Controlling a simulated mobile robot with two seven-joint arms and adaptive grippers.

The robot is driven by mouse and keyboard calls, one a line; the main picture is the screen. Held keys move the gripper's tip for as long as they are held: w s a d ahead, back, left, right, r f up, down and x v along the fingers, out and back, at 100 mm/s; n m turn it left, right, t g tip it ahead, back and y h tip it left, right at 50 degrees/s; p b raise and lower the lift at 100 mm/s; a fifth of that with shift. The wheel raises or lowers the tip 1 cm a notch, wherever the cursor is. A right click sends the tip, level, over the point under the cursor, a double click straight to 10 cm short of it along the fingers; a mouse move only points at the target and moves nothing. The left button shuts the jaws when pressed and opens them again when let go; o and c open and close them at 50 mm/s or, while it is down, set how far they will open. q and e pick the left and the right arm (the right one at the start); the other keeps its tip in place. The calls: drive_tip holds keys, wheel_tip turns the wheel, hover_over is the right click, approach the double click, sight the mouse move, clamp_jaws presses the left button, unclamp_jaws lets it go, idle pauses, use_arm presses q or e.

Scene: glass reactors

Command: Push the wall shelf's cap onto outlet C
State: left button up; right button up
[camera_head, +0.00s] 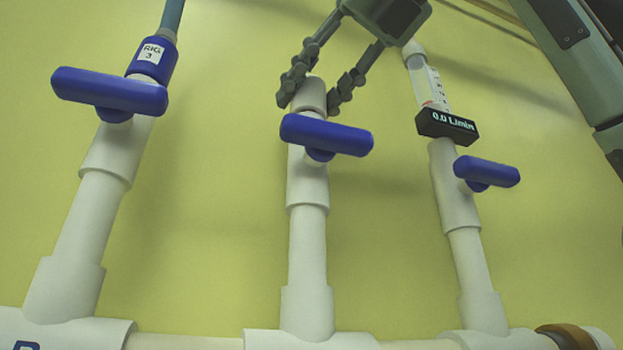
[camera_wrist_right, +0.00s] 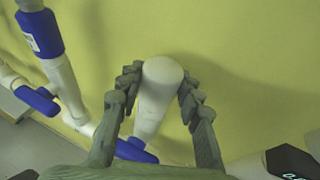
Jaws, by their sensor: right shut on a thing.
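My right gripper (camera_head: 309,103) reaches down from the top of the head view, its two fingers on either side of a white cap (camera_head: 311,88) at the top of the middle riser. In the right wrist view the gripper (camera_wrist_right: 161,78) is shut on the cap (camera_wrist_right: 162,70), whose rounded closed end faces the camera. The cap is in line with the middle outlet pipe (camera_head: 307,185), at or on its top end; how far it is seated I cannot tell. No letter shows on this outlet. My left gripper is not in view.
Blue valve handles cross the risers, including one (camera_head: 327,134) just below my right gripper. The left riser carries a blue hose connector (camera_head: 152,60). The right riser carries a flow meter (camera_head: 447,125) reading 0.0 L/min. A yellow wall (camera_head: 215,200) stands close behind.

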drive_tip(key=shift+f, duration=0.2)
drive_tip(key=o, duration=1.2)
drive_tip(key=shift+o, duration=0.2)
drive_tip(key=v, duration=1.2)
